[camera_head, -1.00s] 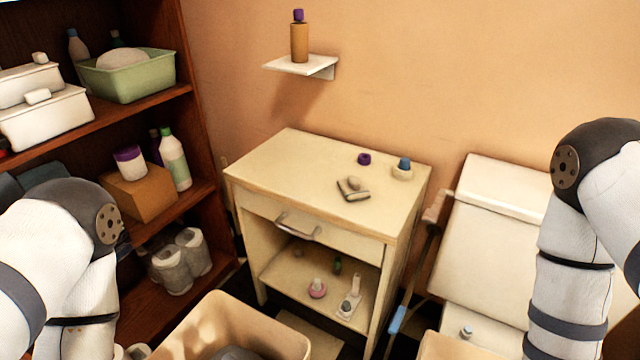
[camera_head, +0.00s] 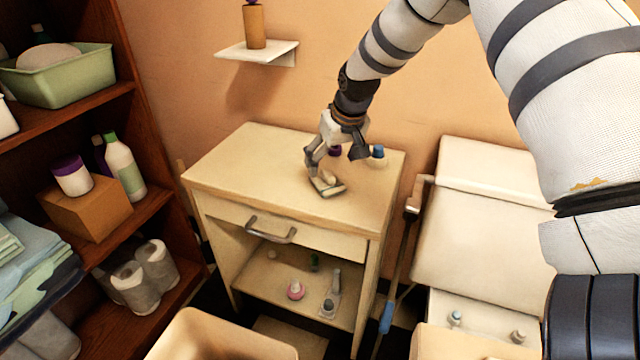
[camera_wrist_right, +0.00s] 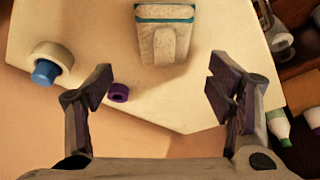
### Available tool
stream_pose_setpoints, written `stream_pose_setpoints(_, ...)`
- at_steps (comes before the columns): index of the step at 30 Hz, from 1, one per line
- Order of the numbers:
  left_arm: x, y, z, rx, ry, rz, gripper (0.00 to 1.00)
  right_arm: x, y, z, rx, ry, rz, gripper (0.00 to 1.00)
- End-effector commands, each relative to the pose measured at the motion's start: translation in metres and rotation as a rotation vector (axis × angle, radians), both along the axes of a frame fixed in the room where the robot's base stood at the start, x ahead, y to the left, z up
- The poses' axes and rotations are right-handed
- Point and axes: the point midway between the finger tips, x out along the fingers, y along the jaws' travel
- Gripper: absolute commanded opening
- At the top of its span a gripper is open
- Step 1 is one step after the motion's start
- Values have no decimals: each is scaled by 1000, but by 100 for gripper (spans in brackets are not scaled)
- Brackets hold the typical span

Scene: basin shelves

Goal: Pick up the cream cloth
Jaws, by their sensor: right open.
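A small folded cloth, cream with a teal edge (camera_wrist_right: 180,13), lies on the cabinet top. A rounded pale lump (camera_wrist_right: 165,45) sits on it or is part of it; I cannot tell which. In the head view the cloth (camera_head: 331,191) shows below my right gripper (camera_head: 336,160), which partly covers it. In the wrist view my right gripper (camera_wrist_right: 160,82) is open and empty, its fingers spread wide. The cloth lies beyond the fingertips, between their lines. My left gripper is out of view.
On the cabinet top (camera_head: 250,160), a purple ring (camera_wrist_right: 118,92) and a blue-capped item in a cream round holder (camera_wrist_right: 50,58) stand near the cloth. A wall shelf (camera_head: 258,53) holds a brown bottle. A toilet (camera_head: 470,230) is to the right, filled shelves to the left.

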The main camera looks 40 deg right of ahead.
Motion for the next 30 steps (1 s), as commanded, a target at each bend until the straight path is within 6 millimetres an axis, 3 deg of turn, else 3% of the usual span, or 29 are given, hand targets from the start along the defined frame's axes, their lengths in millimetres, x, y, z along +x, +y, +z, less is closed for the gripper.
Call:
stream_pose_setpoints(9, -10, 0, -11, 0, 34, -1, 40, 12, -1, -50, 0, 3, -1, 75)
stream_pose_setpoints(15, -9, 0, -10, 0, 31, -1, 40, 14, 0, -49, 1, -4, 0, 75)
stream_pose_setpoints(17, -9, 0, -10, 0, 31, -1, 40, 14, 0, -49, 1, -4, 0, 66)
stream_pose_setpoints(22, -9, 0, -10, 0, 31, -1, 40, 14, 0, -49, 0, -4, -1, 27)
stream_pose_setpoints(26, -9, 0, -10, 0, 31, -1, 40, 14, 0, -49, 0, -4, -1, 19)
stream_pose_setpoints(30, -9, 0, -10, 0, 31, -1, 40, 14, 0, -49, 0, -3, 0, 19)
